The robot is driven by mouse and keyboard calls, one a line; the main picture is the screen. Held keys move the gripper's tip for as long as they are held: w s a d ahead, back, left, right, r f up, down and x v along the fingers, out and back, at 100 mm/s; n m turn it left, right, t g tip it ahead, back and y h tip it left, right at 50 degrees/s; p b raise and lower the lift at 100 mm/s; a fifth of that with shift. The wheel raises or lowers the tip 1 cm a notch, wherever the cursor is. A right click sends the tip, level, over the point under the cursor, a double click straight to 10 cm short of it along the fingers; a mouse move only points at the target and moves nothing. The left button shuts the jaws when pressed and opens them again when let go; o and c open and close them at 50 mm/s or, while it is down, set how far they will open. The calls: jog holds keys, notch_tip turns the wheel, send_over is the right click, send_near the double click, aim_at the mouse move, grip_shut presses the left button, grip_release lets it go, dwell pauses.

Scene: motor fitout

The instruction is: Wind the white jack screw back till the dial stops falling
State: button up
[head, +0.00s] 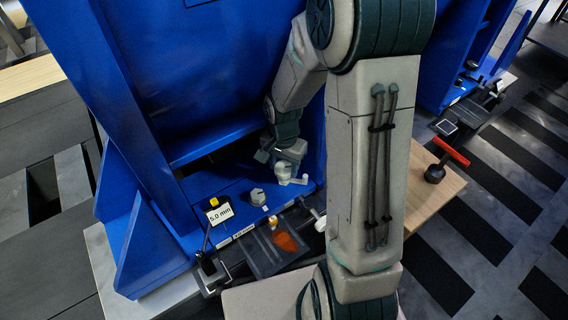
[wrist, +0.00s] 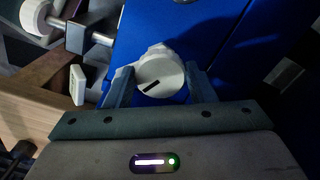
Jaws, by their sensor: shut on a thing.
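My gripper (head: 285,163) is low at the blue machine, on the far side of my arm. In the wrist view my gripper (wrist: 161,88) has one finger on each side of a round white knob, the jack screw head (wrist: 158,66), and is shut on it. A black line on the knob's face slants up to the right. In the head view part of the white jack screw (head: 283,174) shows just below the fingers. The dial (head: 219,214) is a small white display reading 5.0 mm, left of the gripper.
A second white knob on a metal shaft (wrist: 37,17) is at the wrist view's upper left. A grey block (head: 258,197), a yellow piece (head: 213,203) and an orange patch (head: 287,242) lie near the dial. A red-handled tool (head: 436,172) stands on the wooden top at right.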

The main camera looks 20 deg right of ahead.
jog(key=shift+r, duration=0.1)
jog(key=n+p, duration=0.2)
jog(key=n, duration=0.1)
jog(key=shift+r, duration=0.1)
jog(key=n+p, duration=0.2)
jog(key=n, duration=0.2)
jog(key=shift+d+n, duration=0.1)
jog(key=shift+n, duration=0.2)
jog(key=n+p, duration=0.3)
jog(key=n, duration=0.1)
jog(key=shift+w+d+n+p, duration=0.15)
jog(key=shift+n+p, duration=0.7)
jog(key=shift+n, duration=1.05)
jog(key=o, duration=1)
